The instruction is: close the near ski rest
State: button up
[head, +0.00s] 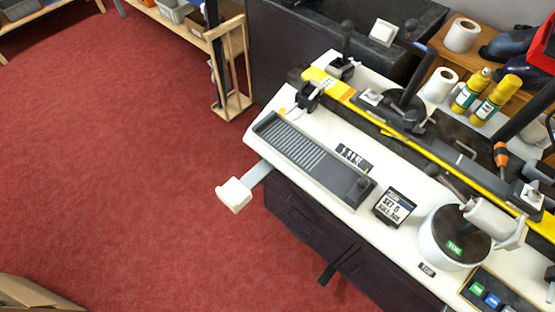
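A ski rest, a white padded block (234,194) on a short grey bar (262,171), sticks out from the front-left edge of the white bench top (262,110). It hangs over the red floor, clear of the bench, so it looks swung out. A dark bar with a black end (328,273) also juts from the dark cabinet front, lower down; I cannot tell if it is a second rest or a handle. I see no gripper that I can make out in the head view.
The bench carries a ribbed grey tray (296,152), a small display (394,207), a round white pot (438,238) and a long yellow-edged jig (405,135). Glue-like bottles (496,97) and paper rolls stand behind. A wooden rack (233,75) stands at the back. Red floor (110,170) is open at left.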

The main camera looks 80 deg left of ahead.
aim_at(235, 194)
jog(key=u, duration=3.05)
